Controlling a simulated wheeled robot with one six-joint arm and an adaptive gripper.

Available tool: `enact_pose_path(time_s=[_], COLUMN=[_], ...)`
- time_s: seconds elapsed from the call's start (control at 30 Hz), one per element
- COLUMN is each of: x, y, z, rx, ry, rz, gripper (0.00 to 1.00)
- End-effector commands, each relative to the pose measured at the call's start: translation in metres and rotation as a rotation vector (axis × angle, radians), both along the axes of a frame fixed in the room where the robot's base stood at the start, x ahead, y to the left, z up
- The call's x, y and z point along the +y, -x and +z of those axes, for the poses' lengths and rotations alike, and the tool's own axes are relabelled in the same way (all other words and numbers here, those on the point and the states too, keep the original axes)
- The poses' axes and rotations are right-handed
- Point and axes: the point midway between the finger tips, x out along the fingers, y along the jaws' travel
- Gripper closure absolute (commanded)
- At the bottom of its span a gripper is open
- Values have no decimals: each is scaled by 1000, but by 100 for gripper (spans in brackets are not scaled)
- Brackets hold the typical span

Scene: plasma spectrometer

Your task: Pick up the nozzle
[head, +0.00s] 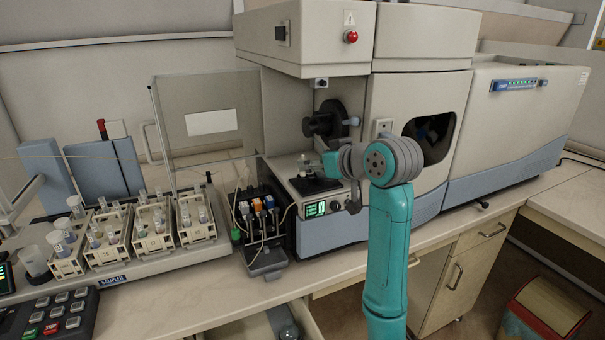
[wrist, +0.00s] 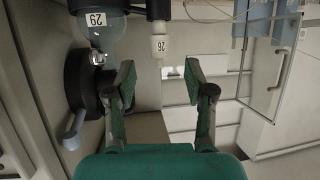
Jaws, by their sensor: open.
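A small pale piece with a number label, which looks like the nozzle (wrist: 160,47), sits on the end of a dark rod in the upper middle of the wrist view. My gripper (wrist: 158,82) is open, with one green-padded finger on each side of the view. The nozzle lies beyond the fingertips and roughly in line with the gap between them. Nothing is between the pads. In the head view my arm's grey wrist hides most of the gripper and I cannot make out the nozzle.
A round black fitting (wrist: 85,85) with a grey lever is close to the left finger in the wrist view. The spectrometer (head: 420,90) stands behind my arm. A clear panel (head: 205,120) and sample racks (head: 155,225) are to the left.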

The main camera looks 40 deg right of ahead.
Motion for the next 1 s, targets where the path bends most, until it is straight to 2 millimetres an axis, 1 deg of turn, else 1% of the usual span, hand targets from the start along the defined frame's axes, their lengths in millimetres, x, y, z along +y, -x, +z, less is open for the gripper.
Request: enact_pose_path(time_s=[0.17,0.33,0.5,0.77,0.87,0.9,1.0], x=[-1,-4,-6,-6,-6,-6,-6], y=[-10,-31,-46,-48,-48,-48,-48], z=[-7,-21,-26,-26,-26,-26,-26], rx=[1,2,0,-1,-1,-1,-1], ry=[-1,-1,0,0,0,0,0], rz=[1,2,0,0,0,0,0], gripper=[46,46,46,46,69,79,100])
